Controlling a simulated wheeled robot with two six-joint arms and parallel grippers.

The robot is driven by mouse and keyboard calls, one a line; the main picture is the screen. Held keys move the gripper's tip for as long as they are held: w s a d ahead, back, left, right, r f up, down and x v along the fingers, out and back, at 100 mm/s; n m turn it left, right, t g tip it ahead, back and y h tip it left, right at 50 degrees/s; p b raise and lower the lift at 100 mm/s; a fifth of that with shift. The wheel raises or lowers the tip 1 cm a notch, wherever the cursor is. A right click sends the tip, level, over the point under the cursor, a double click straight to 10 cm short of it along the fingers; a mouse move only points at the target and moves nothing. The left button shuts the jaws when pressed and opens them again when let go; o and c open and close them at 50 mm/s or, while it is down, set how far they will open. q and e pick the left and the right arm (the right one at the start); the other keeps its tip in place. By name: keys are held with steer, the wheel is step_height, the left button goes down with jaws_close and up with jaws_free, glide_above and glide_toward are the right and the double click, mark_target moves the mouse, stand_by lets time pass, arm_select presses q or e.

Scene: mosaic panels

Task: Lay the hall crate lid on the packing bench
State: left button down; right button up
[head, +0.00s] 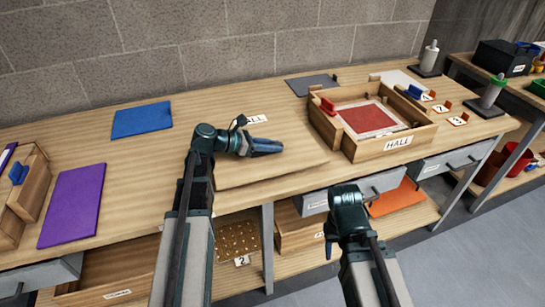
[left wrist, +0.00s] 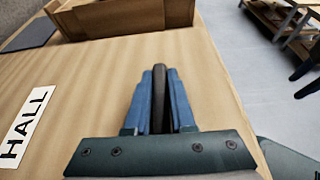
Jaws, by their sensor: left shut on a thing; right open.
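The hall crate lid (head: 285,172) is a flat wooden board on the middle of the packing bench (head: 200,98). Its HALL label is partly covered by my left gripper (head: 282,147) in the head view. The label shows whole in the left wrist view, on the lid (left wrist: 70,90). My left gripper (left wrist: 158,75) is shut on a dark upright handle (left wrist: 159,95) between its blue fingers. The lid looks flat and very low; I cannot tell whether it touches the bench. My right gripper (head: 347,193) is open and empty in front of the bench edge.
The open HALL crate (head: 365,152) stands to the right, holding a red panel (head: 368,119). A blue sheet (head: 142,120) and a purple sheet (head: 72,205) lie left. A grey sheet (head: 312,84) lies behind. Bench between the blue sheet and lid is clear.

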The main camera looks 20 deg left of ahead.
mark_target(273, 154)
arm_select(q)
step_height(273, 154, down, 4)
steer(key=b, duration=0.3)
steer(key=shift+r, duration=0.25)
steer(key=c, duration=0.8)
jaws_free()
steer(key=shift+o, duration=0.2)
steer(key=shift+r, duration=0.1)
steer(key=p+v, duration=0.4)
steer(key=v, duration=0.7)
steer(key=shift+s+a, duration=0.2)
steer(key=shift+s, duration=0.05)
steer(key=shift+s+a, duration=0.1)
steer(key=shift+a, duration=0.05)
